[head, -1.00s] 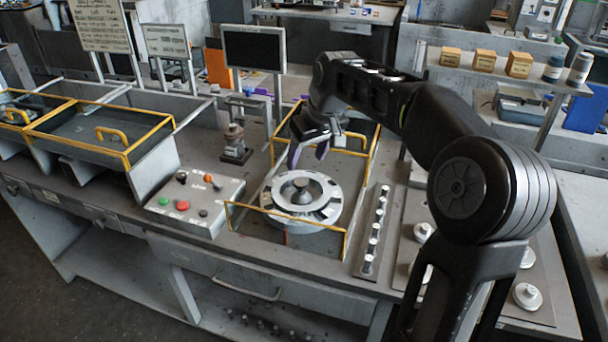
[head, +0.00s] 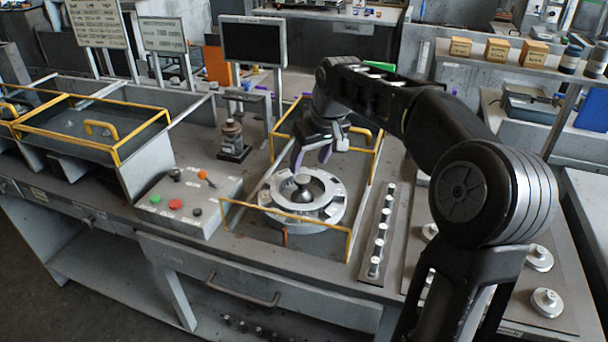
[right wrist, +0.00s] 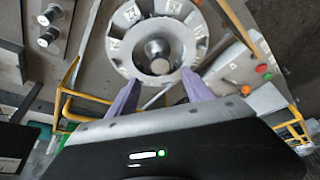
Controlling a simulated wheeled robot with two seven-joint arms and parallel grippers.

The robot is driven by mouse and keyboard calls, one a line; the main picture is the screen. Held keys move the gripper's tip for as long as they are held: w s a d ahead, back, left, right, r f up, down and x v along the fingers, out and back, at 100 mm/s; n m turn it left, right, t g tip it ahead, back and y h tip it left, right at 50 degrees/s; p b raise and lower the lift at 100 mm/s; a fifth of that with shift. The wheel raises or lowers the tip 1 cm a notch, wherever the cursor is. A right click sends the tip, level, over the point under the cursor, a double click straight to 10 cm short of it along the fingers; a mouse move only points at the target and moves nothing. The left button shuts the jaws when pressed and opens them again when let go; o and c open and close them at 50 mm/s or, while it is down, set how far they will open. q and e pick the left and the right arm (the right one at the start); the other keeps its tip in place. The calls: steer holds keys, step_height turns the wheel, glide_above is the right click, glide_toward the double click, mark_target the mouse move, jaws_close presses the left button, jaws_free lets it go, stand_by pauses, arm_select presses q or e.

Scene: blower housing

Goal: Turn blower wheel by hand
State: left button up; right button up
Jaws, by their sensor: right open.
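The blower wheel (head: 328,207) is a round silver ring with slots and a domed hub (head: 302,192) at its middle. It lies flat in a yellow-railed bay of the bench. My right gripper (head: 311,158) is above the far side of the wheel, fingers pointing down, open and empty. In the right wrist view the two purple fingers (right wrist: 160,95) stand apart in front of the wheel (right wrist: 118,48), one on each side of its near rim; I cannot tell whether they touch it. The hub (right wrist: 158,56) shows beyond them. My left gripper is out of view.
A control box (head: 188,198) with green, red and black buttons stands left of the bay. Yellow rails (head: 290,207) border the bay. A strip of silver knobs (head: 380,238) is at its right. A dark monitor (head: 253,42) stands behind. A yellow-railed tray (head: 100,122) is at left.

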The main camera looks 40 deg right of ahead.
mark_target(302, 178)
steer(key=x, duration=0.7)
steer(key=shift+p, duration=0.35)
steer(key=shift+c, duration=0.5)
jaws_close()
